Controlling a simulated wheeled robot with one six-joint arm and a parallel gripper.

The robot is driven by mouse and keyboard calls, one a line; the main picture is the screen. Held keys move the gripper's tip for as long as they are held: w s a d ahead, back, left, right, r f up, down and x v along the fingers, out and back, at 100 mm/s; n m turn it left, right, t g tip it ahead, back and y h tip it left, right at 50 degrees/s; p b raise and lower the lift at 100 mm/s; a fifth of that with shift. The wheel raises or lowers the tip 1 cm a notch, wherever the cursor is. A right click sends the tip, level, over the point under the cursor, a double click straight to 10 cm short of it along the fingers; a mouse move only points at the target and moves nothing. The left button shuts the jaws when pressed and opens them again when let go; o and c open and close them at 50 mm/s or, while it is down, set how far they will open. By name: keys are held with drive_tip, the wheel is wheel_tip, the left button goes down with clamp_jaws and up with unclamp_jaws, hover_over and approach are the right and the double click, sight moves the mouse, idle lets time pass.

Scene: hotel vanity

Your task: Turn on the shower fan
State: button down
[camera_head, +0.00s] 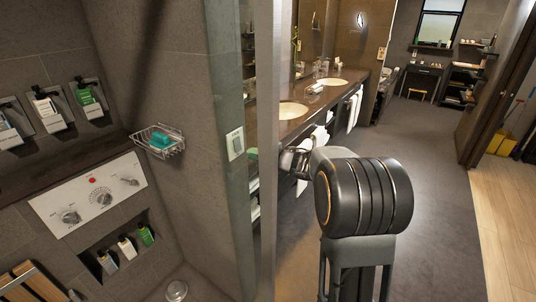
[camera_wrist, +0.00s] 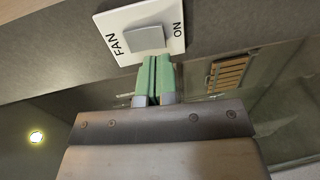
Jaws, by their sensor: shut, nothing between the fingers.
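The fan switch (camera_wrist: 145,39) is a grey rocker on a white wall plate (camera_wrist: 118,22), lettered FAN on one side and ON on the other in the wrist view. I cannot tell which way the rocker is tipped. A small pale plate (camera_head: 235,143), likely the same switch, is on the wall in the head view. My gripper (camera_wrist: 157,66) has green fingers pressed together with nothing between them. Its tips appear at the plate's lower edge, beside the rocker towards the ON side; contact is unclear.
A glass panel and its upright edge (camera_head: 265,150) stand near my arm. To the left are a wire soap basket (camera_head: 158,141) and a shower control panel (camera_head: 88,194). The vanity counter (camera_head: 290,122) lies beyond. The grey floor (camera_head: 430,200) to the right is open.

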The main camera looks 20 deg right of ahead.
drive_tip(key=p+x, duration=0.1)
drive_tip(key=x, duration=0.2)
drive_tip(key=shift+w+a, duration=0.2)
drive_tip(key=shift+w, duration=0.15)
drive_tip(key=shift+f, duration=0.1)
drive_tip(key=s+d+f+b, duration=0.1)
drive_tip(key=s+d+b, duration=0.5)
drive_tip(key=s, duration=0.5)
drive_tip(key=shift+d+f+t, duration=0.3)
drive_tip(key=shift+d+f, duration=0.1)
drive_tip(key=shift+d, duration=0.55)
